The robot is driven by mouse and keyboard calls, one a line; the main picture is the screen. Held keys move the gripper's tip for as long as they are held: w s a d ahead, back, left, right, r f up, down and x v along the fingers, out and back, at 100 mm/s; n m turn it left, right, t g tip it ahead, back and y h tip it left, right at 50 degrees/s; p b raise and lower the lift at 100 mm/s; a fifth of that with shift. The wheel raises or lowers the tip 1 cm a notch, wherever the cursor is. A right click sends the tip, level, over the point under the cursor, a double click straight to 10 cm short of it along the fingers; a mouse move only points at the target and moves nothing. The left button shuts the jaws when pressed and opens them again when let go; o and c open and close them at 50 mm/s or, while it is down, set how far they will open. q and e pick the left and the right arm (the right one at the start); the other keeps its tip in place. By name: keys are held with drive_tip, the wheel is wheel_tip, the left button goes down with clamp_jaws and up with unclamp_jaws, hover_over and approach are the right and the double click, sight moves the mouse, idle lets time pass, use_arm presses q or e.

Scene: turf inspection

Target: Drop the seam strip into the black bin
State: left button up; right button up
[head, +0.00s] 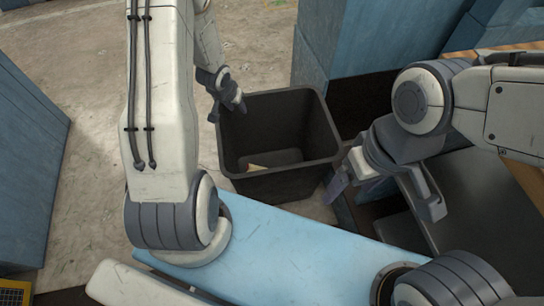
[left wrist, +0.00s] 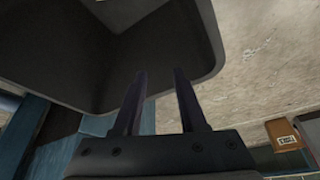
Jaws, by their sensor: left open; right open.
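The black bin (head: 322,135) stands upright on the floor in the middle of the head view. A small tan piece (head: 257,167) lies on the bin's bottom, partly hidden by the front wall; it may be the seam strip, but I cannot be sure. My left gripper (head: 228,111) is open and empty at the bin's far left rim. In the left wrist view, its two fingers (left wrist: 156,75) stand apart in front of the bin's dark wall (left wrist: 185,45). My right gripper (head: 384,208) is open with nothing between its fingers, to the right of the bin.
Blue cabinets (head: 375,35) stand behind the bin, and a blue panel (head: 25,150) is at the far left. The concrete floor (head: 85,75) is clear at the back left. In the left wrist view, a brown labelled box (left wrist: 284,134) is at right.

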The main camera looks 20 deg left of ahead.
use_arm(q)
drive_tip(key=p+v, duration=0.3)
drive_tip(key=v, duration=0.5)
drive_tip(key=shift+w, duration=0.1)
drive_tip(key=s+d+r+m+g, duration=0.1)
drive_tip(key=s+d+r+m, duration=0.15)
drive_tip(key=d+r, duration=0.45)
drive_tip(key=s+d+r+m, duration=0.1)
drive_tip(key=s+d+r, duration=0.25)
drive_tip(key=d, duration=0.55)
drive_tip(key=s+d+r+m+g, duration=0.1)
drive_tip(key=s+d+r+m, duration=0.15)
drive_tip(key=s, duration=0.35)
drive_tip(key=s+d+r+m+g+h, duration=0.1)
drive_tip(key=s+d+r, duration=0.25)
drive_tip(key=s, duration=0.25)
drive_tip(key=s+d+r+m+g, duration=0.1)
drive_tip(key=s+d+r, duration=0.1)
drive_tip(key=s+d, duration=0.3)
wheel_tip(320, 180, up, 27)
drive_tip(key=s+a+p, duration=0.1)
drive_tip(key=p, duration=2.6)
